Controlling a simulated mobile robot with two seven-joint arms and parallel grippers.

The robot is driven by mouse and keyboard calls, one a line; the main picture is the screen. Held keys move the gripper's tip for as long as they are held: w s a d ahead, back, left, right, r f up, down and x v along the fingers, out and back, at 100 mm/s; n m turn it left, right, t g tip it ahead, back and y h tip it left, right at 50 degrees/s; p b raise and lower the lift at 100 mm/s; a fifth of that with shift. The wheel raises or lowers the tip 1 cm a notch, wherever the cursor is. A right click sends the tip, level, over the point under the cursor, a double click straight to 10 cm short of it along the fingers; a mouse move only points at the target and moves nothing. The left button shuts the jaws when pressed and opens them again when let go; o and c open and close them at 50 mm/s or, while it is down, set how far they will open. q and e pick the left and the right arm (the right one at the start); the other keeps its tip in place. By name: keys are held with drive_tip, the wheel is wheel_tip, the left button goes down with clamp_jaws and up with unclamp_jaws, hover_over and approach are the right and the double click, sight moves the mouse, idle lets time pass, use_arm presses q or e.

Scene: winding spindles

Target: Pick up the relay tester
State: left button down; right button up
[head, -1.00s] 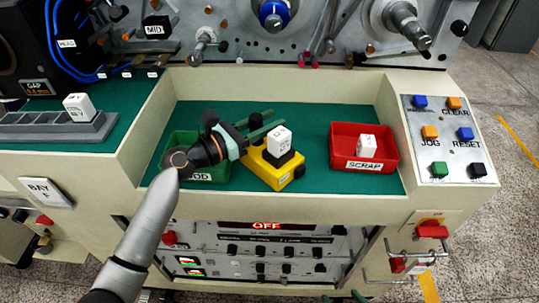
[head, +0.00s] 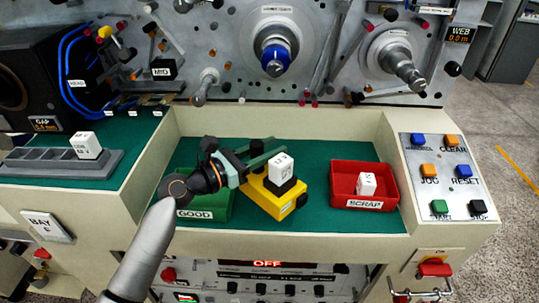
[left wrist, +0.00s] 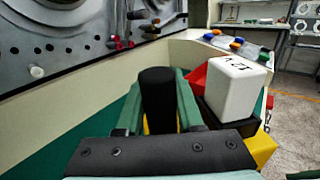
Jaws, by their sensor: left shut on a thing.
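The relay tester is a yellow block (head: 262,197) with a black socket on top, on the green bench surface. A white relay cube (head: 281,168) sits in the socket. My left gripper (head: 276,150) reaches in from the left, just behind the white cube. In the left wrist view its green fingers are shut on a black upright post (left wrist: 157,95), with yellow below, apparently the tester's handle. The white cube (left wrist: 237,88) is just right of the fingers there. I cannot tell whether the tester is clear of the bench. My right gripper is not in view.
A green GOOD bin (head: 213,213) lies partly under my left arm. A red SCRAP bin (head: 343,190) holding a white cube (head: 366,184) stands to the right. A grey rack (head: 40,164) is at the left, a button panel (head: 447,170) at the right. Low cream walls edge the recess.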

use_arm(q)
drive_tip(key=s+r+p, duration=0.1)
drive_tip(key=s+r, duration=0.1)
drive_tip(key=s+r+p, duration=0.1)
drive_tip(key=s+r, duration=0.1)
drive_tip(key=r, duration=0.1)
drive_tip(key=shift+s+d+r, duration=0.1)
drive_tip(key=shift+d+r, duration=0.05)
drive_tip(key=s+r+p, duration=0.2)
drive_tip(key=s+r, duration=0.2)
drive_tip(key=s, duration=0.5)
drive_tip(key=shift+s+d, duration=0.15)
drive_tip(key=shift+s, duration=0.1)
drive_tip(key=b, duration=0.3)
hover_over(269, 181)
drive_tip(key=shift+f, duration=2.55)
drive_tip(key=shift+w+f+b, duration=0.5)
drive_tip(key=shift+w+f, duration=0.35)
drive_tip(key=shift+w, duration=0.2)
drive_tip(key=shift+w+f+b, duration=0.5)
drive_tip(key=shift+w+f, duration=0.35)
drive_tip(key=shift+w, duration=0.15)
drive_tip(key=shift+w+f+b, duration=0.75)
drive_tip(key=shift+w+f, duration=0.05)
drive_tip(key=shift+w, duration=0.2)
drive_tip(key=shift+w+f+b, duration=0.7)
drive_tip(key=shift+w+f, duration=0.05)
drive_tip(key=shift+w, duration=0.2)
drive_tip(key=shift+f, duration=0.7)
